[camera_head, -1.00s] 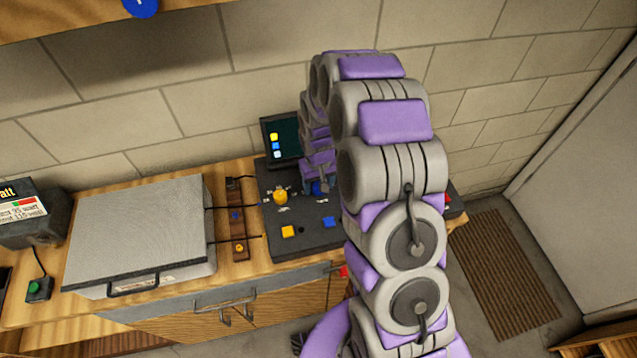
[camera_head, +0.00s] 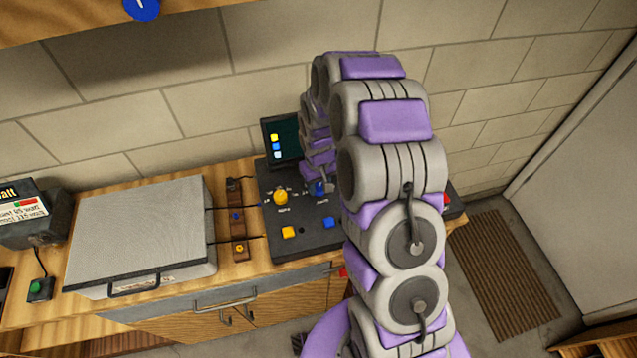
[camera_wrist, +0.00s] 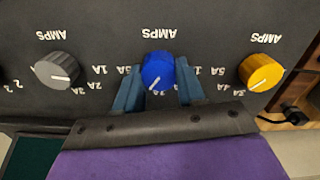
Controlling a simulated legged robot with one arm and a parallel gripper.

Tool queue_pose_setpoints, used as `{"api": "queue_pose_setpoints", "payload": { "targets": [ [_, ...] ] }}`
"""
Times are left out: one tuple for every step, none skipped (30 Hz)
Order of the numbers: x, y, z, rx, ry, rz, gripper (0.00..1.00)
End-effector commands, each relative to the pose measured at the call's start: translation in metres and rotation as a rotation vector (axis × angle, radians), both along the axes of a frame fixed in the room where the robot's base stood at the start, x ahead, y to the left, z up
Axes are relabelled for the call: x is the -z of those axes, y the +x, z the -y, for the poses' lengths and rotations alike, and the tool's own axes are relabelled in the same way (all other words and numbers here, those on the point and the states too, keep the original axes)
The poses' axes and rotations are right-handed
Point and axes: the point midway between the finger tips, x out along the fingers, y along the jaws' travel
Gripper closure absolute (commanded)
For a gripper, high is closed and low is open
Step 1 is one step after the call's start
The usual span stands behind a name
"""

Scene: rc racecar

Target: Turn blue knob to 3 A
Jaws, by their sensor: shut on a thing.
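The blue knob (camera_wrist: 158,72) is on the black control panel (camera_head: 295,230), under an AMPS label. It also shows in the head view (camera_head: 319,188), partly beside my arm. In the wrist view its white pointer line slants toward the lower left. The numbers nearest the pointer are partly covered by my fingers and too small to read surely. My gripper (camera_wrist: 158,80) is shut on the blue knob, with one blue finger on each side of it. In the head view the fingers are mostly hidden behind my arm.
A yellow knob (camera_wrist: 260,72) and a grey knob (camera_wrist: 55,70) flank the blue knob, apart from my fingers. A small screen (camera_head: 281,138) stands behind the panel. Yellow (camera_head: 288,232) and blue (camera_head: 329,222) buttons sit in front. A grey lidded box (camera_head: 140,230) is at left.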

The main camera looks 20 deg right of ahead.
Motion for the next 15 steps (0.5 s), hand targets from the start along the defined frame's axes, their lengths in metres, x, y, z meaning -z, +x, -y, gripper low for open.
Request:
{"api": "queue_pose_setpoints", "payload": {
  "targets": [
    [-0.0010, -0.0001, -0.0004, -0.031, 0.001, 0.000, 0.91],
    [-0.0011, -0.0002, -0.0004, -0.053, 0.001, 0.000, 0.91],
    [-0.0011, -0.0002, -0.0005, -0.083, 0.001, 0.000, 0.91],
    [-0.0011, -0.0003, -0.0005, -0.106, 0.002, -0.001, 0.91],
    [-0.0012, -0.0003, -0.0005, -0.131, 0.002, 0.000, 0.91],
    [-0.0012, -0.0003, -0.0006, -0.164, 0.002, 0.000, 0.91],
    [-0.0012, -0.0004, -0.0007, -0.188, 0.002, -0.001, 0.91],
    [-0.0013, -0.0004, -0.0008, -0.213, 0.002, -0.001, 0.91],
    [-0.0014, -0.0003, -0.0009, -0.246, 0.001, -0.001, 0.91],
    [-0.0014, -0.0003, -0.0010, -0.270, 0.001, -0.001, 0.91],
    [-0.0014, -0.0004, -0.0010, -0.293, 0.001, -0.001, 0.91],
    [-0.0015, -0.0005, -0.0012, -0.324, 0.001, -0.001, 0.91],
    [-0.0015, -0.0005, -0.0012, -0.346, 0.001, -0.001, 0.91],
    [-0.0015, -0.0004, -0.0011, -0.368, 0.001, -0.001, 0.91],
    [-0.0015, -0.0005, -0.0012, -0.394, 0.001, 0.000, 0.91]
  ]
}}
